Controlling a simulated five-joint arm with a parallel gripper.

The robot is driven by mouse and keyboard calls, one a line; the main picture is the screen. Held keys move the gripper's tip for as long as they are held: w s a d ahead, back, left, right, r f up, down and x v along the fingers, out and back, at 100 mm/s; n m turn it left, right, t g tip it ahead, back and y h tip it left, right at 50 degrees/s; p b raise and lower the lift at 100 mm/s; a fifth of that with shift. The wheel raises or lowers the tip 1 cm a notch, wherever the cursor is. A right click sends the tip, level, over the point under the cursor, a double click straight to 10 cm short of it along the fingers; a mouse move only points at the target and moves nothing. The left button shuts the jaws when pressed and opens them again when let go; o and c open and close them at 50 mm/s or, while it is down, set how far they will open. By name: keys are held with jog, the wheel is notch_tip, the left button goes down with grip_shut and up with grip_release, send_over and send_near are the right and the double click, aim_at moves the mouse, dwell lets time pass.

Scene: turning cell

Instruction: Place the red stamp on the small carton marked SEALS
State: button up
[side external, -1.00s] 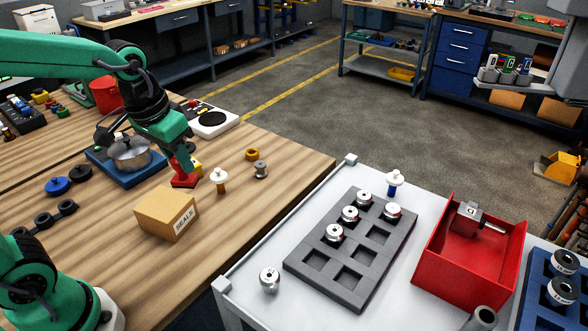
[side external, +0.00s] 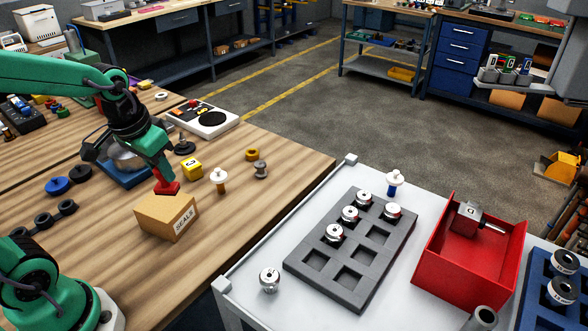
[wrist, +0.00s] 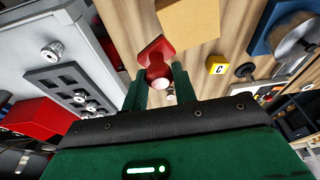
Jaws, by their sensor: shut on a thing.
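The red stamp (side external: 167,188) is held upright in my gripper (side external: 165,178), which is shut on it. In the side view its base overlaps the far top edge of the brown carton marked SEALS (side external: 165,212). In the wrist view the stamp (wrist: 155,50) shows between the fingertips of my gripper (wrist: 159,73), and the carton (wrist: 188,22) lies just past it, up and to the right. I cannot tell whether the stamp touches the carton. The carton's top is bare.
The wood right of the carton is clear.

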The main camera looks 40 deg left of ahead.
jog(key=w+a+f, duration=0.1)
jog(key=a+f, duration=0.3)
jog(key=a, duration=0.3)
jog(key=shift+w+y, duration=0.25)
jog(key=shift+y, duration=0.05)
jog(key=shift+f, duration=0.25)
jog(key=shift+f, duration=1.85)
jog(key=shift+f, duration=0.15)
jog(key=o, duration=1)
jog(key=shift+c, duration=0.2)
jog(key=v, duration=1.2)
jog(key=shift+r, duration=0.2)
